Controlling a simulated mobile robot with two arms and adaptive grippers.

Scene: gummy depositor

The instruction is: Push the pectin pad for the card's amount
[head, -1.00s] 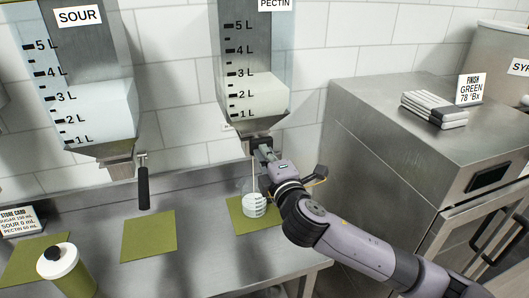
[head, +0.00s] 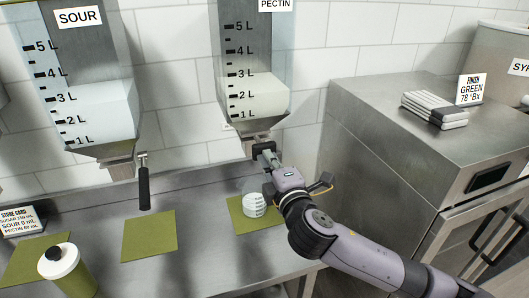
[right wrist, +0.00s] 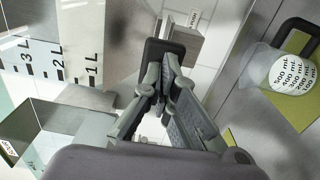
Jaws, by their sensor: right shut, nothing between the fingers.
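The store card (head: 20,222) reads pectin 60 mL, sour 0 mL. My left gripper is out of view.
The sour dispenser (head: 85,110) with a black lever handle (head: 144,188) is to the left. A lidded container (head: 67,272) stands at the front left near an empty green mat (head: 149,236). A steel cabinet (head: 400,145) stands at the right.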

